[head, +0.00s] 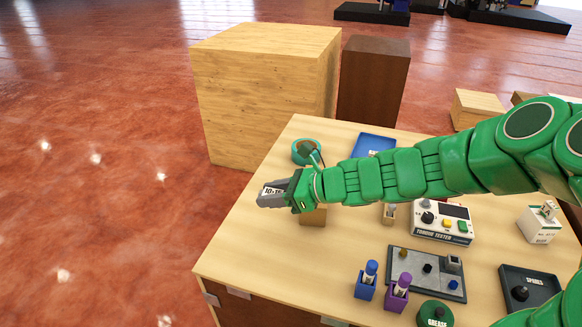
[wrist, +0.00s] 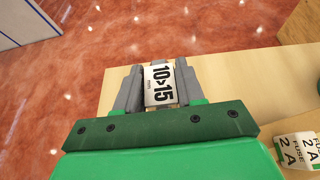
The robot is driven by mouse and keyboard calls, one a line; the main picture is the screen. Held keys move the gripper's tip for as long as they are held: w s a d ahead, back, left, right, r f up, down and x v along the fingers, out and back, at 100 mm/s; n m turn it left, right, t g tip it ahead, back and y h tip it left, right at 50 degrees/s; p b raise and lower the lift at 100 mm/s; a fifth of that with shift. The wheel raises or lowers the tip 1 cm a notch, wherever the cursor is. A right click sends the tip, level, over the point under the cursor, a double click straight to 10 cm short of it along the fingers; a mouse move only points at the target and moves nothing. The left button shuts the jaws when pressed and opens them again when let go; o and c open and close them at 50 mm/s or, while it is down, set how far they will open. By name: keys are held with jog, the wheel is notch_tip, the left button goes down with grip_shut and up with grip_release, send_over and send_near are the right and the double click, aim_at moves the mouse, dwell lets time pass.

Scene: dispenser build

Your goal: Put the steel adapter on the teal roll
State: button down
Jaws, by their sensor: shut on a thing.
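My gripper (head: 270,196) is shut on a small piece with a white label reading "10>15", which I take to be the steel adapter (wrist: 160,84). The grey fingers (wrist: 159,92) flank it on both sides in the wrist view. Gripper and piece are above the table's left edge.
The wooden table (head: 250,250) carries a tester (head: 441,221), a grey board (head: 426,284), blue (head: 366,287) and purple (head: 396,297) holders and a spares tray (head: 535,290). A blue item (head: 373,143) lies right of the roll. A large wooden crate (head: 262,85) stands behind. The front left tabletop is clear.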

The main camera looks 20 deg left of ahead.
aim_at(313, 144)
jog(key=w+d+r+m+t+h, duration=0.1)
jog(key=w+d+r+m+t, duration=0.2)
jog(key=w, duration=0.6)
jog(key=w+d+r+m+t, duration=0.2)
jog(key=w+d+r, duration=0.2)
jog(key=w, duration=0.5)
jog(key=shift+w+a+f, duration=0.85)
jog(key=shift+w+f, duration=0.7)
jog(key=shift+w, duration=0.5)
jog(key=shift+w+a+f, duration=0.85)
jog(key=shift+w+f, duration=0.75)
jog(key=shift+w, duration=0.45)
jog(key=shift+w+a+f, duration=0.85)
jog(key=shift+w+f, duration=0.7)
jog(key=shift+w, duration=0.5)
jog(key=shift+w+f, duration=0.1)
jog(key=shift+f, duration=0.2)
jog(key=shift+f+t, duration=0.4)
jog(key=shift+f, duration=0.9)
jog(key=shift+f, duration=0.15)
jog(key=c, duration=0.7)
grip_release()
